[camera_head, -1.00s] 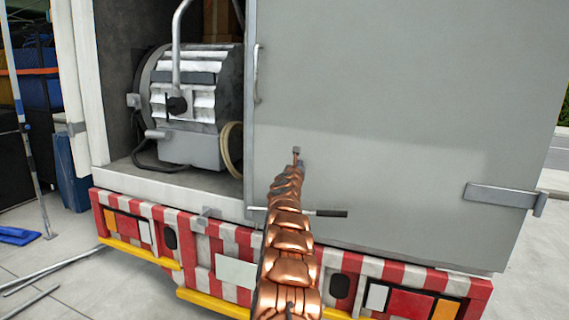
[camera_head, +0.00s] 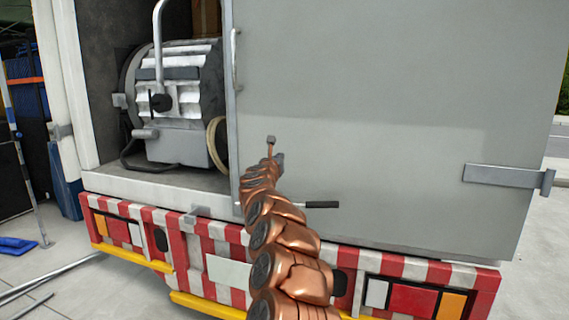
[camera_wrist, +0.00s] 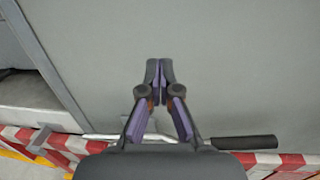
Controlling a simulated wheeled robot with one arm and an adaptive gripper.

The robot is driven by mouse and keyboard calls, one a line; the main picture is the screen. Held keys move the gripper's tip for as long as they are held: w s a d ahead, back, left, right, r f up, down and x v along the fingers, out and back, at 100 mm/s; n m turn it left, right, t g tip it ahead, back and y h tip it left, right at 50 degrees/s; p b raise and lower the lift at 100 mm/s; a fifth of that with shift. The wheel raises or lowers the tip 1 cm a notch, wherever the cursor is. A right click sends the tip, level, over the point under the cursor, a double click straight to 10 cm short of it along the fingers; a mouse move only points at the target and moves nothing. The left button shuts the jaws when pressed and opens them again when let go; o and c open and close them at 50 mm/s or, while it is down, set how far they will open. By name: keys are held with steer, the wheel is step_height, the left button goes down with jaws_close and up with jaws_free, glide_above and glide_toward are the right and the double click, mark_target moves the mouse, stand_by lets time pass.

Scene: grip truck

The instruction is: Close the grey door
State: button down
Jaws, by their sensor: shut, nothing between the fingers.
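The grey door (camera_head: 390,110) is a large flat panel on the right of the truck's back, with its hinge (camera_head: 505,175) at the right. It stands partly open, and the left part of the cargo space is uncovered. The door fills most of the wrist view (camera_wrist: 240,70). My gripper (camera_wrist: 159,62) is shut and empty in front of the door's lower left part. In the head view my gripper (camera_head: 280,158) is small and partly hidden by my arm. I cannot tell whether its tips touch the door. A handle with a black grip (camera_head: 322,205) shows low on the door.
A large silver lamp (camera_head: 185,95) with a looped handle sits in the cargo opening at the left. The red and white striped bumper (camera_head: 215,235) runs below the door. Poles (camera_head: 50,275) lie on the paving at the lower left.

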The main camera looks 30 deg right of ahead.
steer(key=b+v, duration=0.3)
steer(key=v, duration=0.5)
steer(key=shift+w+a, duration=0.3)
steer(key=shift+a, duration=0.1)
steer(key=shift+f, duration=0.1)
